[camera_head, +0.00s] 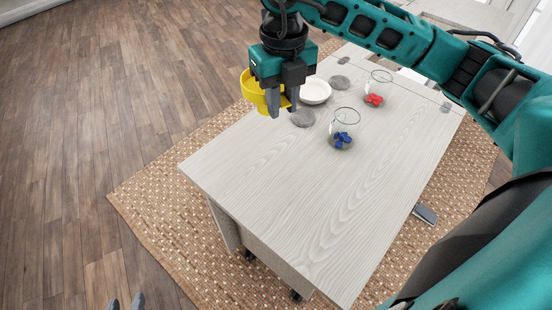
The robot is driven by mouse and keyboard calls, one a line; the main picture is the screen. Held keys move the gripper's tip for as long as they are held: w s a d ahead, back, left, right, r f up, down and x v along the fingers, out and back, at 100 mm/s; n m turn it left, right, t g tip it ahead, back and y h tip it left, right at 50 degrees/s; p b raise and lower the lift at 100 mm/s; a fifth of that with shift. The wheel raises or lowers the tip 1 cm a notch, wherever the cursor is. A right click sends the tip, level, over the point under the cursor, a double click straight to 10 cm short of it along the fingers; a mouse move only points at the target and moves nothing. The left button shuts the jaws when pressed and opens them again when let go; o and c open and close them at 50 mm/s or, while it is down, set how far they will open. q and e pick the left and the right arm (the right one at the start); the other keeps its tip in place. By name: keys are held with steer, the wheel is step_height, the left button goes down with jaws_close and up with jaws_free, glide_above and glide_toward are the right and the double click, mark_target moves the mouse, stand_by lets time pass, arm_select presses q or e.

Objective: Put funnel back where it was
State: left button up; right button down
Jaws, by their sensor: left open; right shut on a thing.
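A yellow funnel (250,93) is held up near the far left edge of the table (270,180). My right gripper (282,104) is shut on it, and its fingers cover part of the funnel's right side. Round grey discs lie on the table, one (303,118) just right of the gripper and another (339,82) further back. The tips of my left gripper (125,303) show at the bottom left edge of the view, apart and empty, over the floor.
A white bowl (315,92) stands just behind the near disc. A clear glass with blue pieces (343,138) and another with red pieces (374,99) stand to the right. The table's front half is bare. A woven rug (160,205) lies below.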

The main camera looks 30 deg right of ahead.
step_height(320, 180, down, 17)
steer(key=shift+b, duration=0.35)
steer(key=shift+f, duration=0.1)
steer(key=shift+f, duration=0.15)
steer(key=c, duration=0.9)
jaws_free()
step_height(320, 180, up, 12)
steer(key=shift+r, duration=0.25)
steer(key=shift+s, duration=0.1)
